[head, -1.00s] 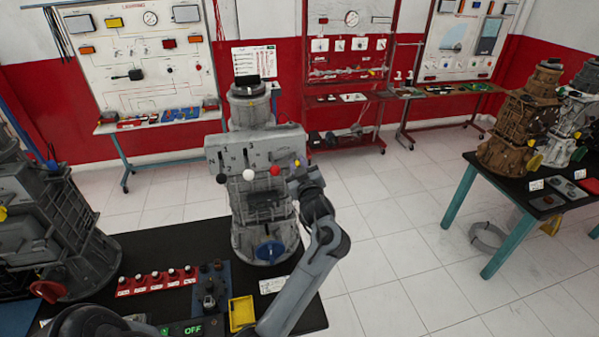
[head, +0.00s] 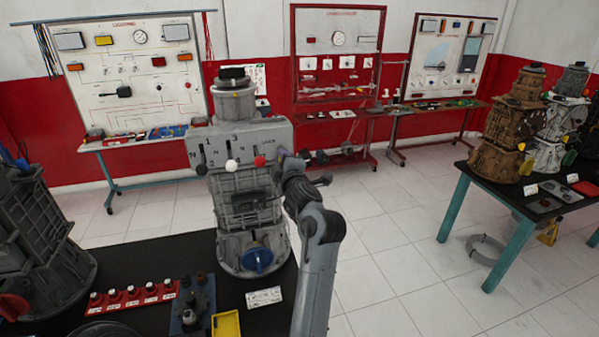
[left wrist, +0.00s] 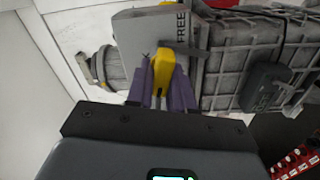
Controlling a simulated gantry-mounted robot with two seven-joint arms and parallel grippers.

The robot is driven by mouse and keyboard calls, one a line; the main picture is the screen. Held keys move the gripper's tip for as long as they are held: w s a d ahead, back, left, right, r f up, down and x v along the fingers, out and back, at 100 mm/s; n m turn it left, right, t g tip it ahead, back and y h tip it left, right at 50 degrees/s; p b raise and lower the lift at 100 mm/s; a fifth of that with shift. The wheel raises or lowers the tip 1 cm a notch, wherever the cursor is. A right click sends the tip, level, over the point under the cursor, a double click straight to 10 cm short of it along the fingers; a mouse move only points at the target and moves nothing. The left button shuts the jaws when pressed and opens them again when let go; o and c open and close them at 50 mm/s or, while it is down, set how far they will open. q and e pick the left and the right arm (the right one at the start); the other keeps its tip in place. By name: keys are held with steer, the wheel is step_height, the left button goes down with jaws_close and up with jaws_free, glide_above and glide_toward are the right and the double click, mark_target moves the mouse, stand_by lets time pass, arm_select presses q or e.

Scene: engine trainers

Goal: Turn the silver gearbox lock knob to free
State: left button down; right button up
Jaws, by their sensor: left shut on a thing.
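The silver gearbox (head: 245,190) stands upright on the black table. Its top plate has printed numbers and a black, a white and a red knob. My left gripper (head: 288,168) is at the plate's right end and largely hides the lock knob in the head view. In the left wrist view, the gripper's purple fingers (left wrist: 162,88) are shut on the yellow lock knob (left wrist: 163,65), one on each side. The word FREE (left wrist: 181,28) is on the plate just beyond the knob. A dark lever (left wrist: 190,49) lies close to the knob. My right gripper is out of view.
A blue knob (head: 258,260) is low on the gearbox front. Red blocks (head: 132,297), a yellow tray (head: 227,325) and a white label card (head: 264,297) lie on the table. Another dark gearbox (head: 40,240) stands at left.

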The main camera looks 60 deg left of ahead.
arm_select(q)
steer(key=n+b, duration=0.2)
steer(key=shift+s+f+n+b, duration=0.1)
steer(key=shift+f+n+b, duration=0.15)
steer(key=shift+n+b, duration=0.1)
steer(key=shift+r+n+b, duration=0.1)
steer(key=shift+n+b, duration=0.25)
steer(key=c, duration=1.1)
jaws_free()
